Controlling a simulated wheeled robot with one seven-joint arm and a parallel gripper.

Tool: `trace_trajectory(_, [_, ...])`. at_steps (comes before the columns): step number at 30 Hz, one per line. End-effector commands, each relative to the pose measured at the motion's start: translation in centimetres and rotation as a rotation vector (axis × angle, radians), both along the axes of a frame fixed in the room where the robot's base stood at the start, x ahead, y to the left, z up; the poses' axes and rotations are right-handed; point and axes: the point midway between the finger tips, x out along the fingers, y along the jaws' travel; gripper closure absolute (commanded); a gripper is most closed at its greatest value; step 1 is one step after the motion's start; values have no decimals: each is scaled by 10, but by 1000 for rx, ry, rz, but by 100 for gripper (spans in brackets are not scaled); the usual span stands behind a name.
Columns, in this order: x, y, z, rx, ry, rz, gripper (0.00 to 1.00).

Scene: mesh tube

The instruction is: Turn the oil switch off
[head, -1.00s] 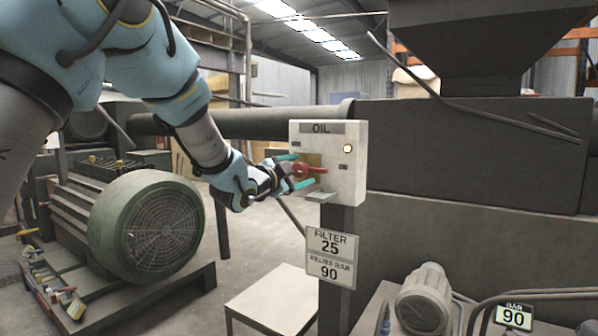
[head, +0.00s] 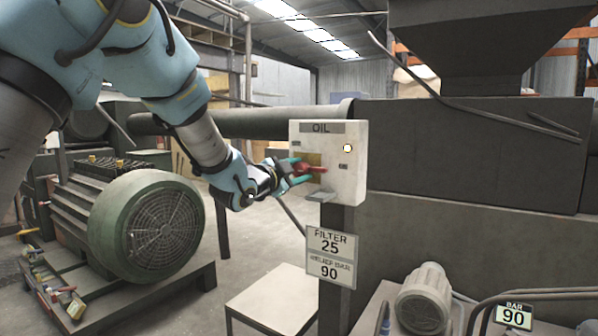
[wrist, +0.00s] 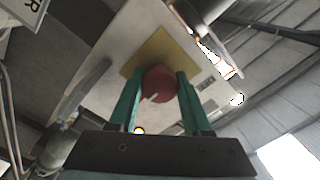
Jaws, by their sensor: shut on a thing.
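The small labels beside the handle are too small to read.
A ledge (head: 320,197) juts from the box's lower edge. Below hangs a FILTER 25 sign (head: 330,255). A green motor (head: 160,225) stands at left, a pale table (head: 272,300) below, and a large grey machine (head: 470,230) at right.

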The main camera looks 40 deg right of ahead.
Motion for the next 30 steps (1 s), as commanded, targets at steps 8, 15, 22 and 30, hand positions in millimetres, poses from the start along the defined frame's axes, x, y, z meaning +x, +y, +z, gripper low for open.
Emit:
trace_trajectory(8, [0,0,-1,-32,120,0,100])
trace_trajectory(15, [1,1,-1,-83,319,1,100])
trace_trajectory(22, [0,1,-1,-139,532,1,100])
trace_trajectory(30, [0,1,0,-204,781,1,100])
